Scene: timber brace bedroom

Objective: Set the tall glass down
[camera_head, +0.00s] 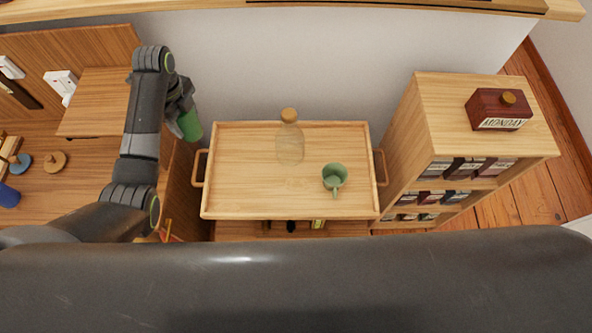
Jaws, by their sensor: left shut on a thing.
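A green tall glass (190,125) is in my left gripper (181,112), at the left of the head view. My left gripper is shut on it, and the glass is tilted. It is in the air beside the upper left corner of the wooden tray top (235,170), seen from above. The gripper's fingers are partly hidden by the arm and the glass. My right gripper is not in view.
On the tray top stand a clear bottle with a cork stopper (289,138) and a green mug (334,178). The tray's left side and front are clear. A wooden shelf unit (440,110) with a dark red box (499,109) stands at the right.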

